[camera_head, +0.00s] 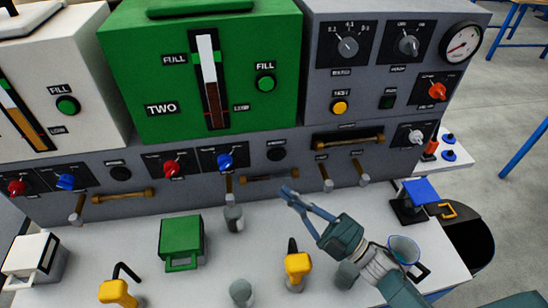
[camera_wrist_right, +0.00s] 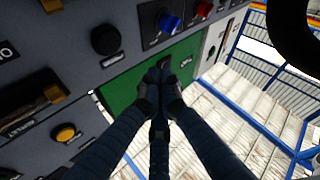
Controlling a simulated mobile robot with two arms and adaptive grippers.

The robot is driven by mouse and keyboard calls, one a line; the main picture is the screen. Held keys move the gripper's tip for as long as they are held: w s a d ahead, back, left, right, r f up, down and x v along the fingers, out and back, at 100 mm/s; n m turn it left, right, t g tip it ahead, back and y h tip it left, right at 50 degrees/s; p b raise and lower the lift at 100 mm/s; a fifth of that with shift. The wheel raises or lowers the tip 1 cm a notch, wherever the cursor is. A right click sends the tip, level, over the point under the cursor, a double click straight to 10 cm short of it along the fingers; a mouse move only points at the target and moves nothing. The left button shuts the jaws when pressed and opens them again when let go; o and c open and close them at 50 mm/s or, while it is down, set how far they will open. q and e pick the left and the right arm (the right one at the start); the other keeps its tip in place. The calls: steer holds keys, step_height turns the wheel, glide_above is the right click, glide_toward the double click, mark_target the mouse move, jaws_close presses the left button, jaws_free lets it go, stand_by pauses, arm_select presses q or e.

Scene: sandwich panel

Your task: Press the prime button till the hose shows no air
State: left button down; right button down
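A round black button (camera_head: 277,153) with a small label, too small to read, sits on the grey panel below the green tank. It also shows in the right wrist view (camera_wrist_right: 106,40). A similar black button (camera_head: 120,173) is further left. A brown tube with brass ends (camera_head: 270,178), possibly the hose, runs just below the nearer button; I cannot tell whether it holds air. My right gripper (camera_head: 288,193) is in front of that tube, below the button and apart from it. Its fingers come together at the tips in the right wrist view (camera_wrist_right: 157,78), holding nothing. My left gripper is not in view.
The green tank (camera_head: 250,107) marked TWO has a gauge and FILL button. Red knob (camera_head: 172,168) and blue knob (camera_head: 225,161) are left of the black button. A grey cup (camera_head: 234,218), green box (camera_head: 181,238) and yellow-handled tool (camera_head: 298,265) stand on the white counter.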

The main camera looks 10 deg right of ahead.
mark_target(277, 155)
steer(key=w+b, duration=0.3)
steer(key=w, duration=0.5)
steer(key=shift+w, duration=0.35)
steer(key=shift+w+b, duration=0.15)
steer(key=shift+b, duration=0.15)
stand_by(1.1)
steer(key=shift+w, duration=0.3)
steer(key=shift+w+d, duration=0.1)
steer(key=shift+w, duration=0.25)
stand_by(0.6)
steer(key=shift+r, duration=0.1)
steer(key=shift+s, duration=0.8)
